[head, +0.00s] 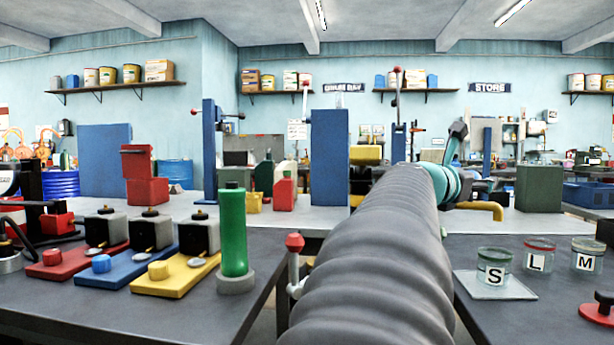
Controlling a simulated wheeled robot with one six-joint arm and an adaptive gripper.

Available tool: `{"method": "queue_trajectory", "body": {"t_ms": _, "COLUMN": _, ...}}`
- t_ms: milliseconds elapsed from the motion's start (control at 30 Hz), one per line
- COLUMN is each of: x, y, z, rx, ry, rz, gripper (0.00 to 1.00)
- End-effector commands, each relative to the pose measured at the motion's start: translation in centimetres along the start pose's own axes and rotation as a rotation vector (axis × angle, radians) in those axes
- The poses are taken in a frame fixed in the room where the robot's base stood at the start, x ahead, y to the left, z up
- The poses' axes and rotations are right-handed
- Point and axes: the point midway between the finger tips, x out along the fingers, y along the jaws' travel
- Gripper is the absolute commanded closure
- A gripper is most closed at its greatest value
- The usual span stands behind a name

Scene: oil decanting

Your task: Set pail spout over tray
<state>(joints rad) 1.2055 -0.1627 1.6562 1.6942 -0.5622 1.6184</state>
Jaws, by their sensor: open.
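I cannot pick out a pail with a spout or a tray for certain. My grey ribbed arm and its teal joint fill the middle of the head view and hide the bench behind them. My gripper does not show. A red can (285,190) stands on the far bench, left of my arm. A yellow bent pipe or handle (484,207) shows just right of my teal joint; what it belongs to is hidden. Several white and yellow pails (131,73) sit high on the left wall shelf.
The left bench holds red, blue and yellow (178,275) plates with fixtures and a green cylinder (233,232). Jars marked S (495,272), L (539,258) and M (586,258) stand on the right bench. A blue column (329,157) and dark green box (539,188) stand behind.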

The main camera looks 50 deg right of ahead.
Motion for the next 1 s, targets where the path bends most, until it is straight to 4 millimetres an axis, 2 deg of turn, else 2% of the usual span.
{"method": "queue_trajectory", "body": {"t_ms": 167, "x": -2.0, "y": 0.1, "z": 0.1, "rx": 0.001, "ry": -0.001, "rz": 0.004, "gripper": 0.37}}
{"method": "queue_trajectory", "body": {"t_ms": 400, "x": -6.8, "y": 0.0, "z": 0.1, "rx": 0.002, "ry": -0.001, "rz": 0.003, "gripper": 0.37}}
{"method": "queue_trajectory", "body": {"t_ms": 600, "x": -10.1, "y": -0.1, "z": 0.0, "rx": 0.001, "ry": 0.0, "rz": 0.002, "gripper": 0.37}}
{"method": "queue_trajectory", "body": {"t_ms": 800, "x": -11.6, "y": -0.2, "z": 0.0, "rx": 0.0, "ry": -0.001, "rz": -0.002, "gripper": 0.37}}
{"method": "queue_trajectory", "body": {"t_ms": 1000, "x": -11.8, "y": -0.2, "z": 0.0, "rx": 0.0, "ry": -0.001, "rz": -0.003, "gripper": 0.37}}
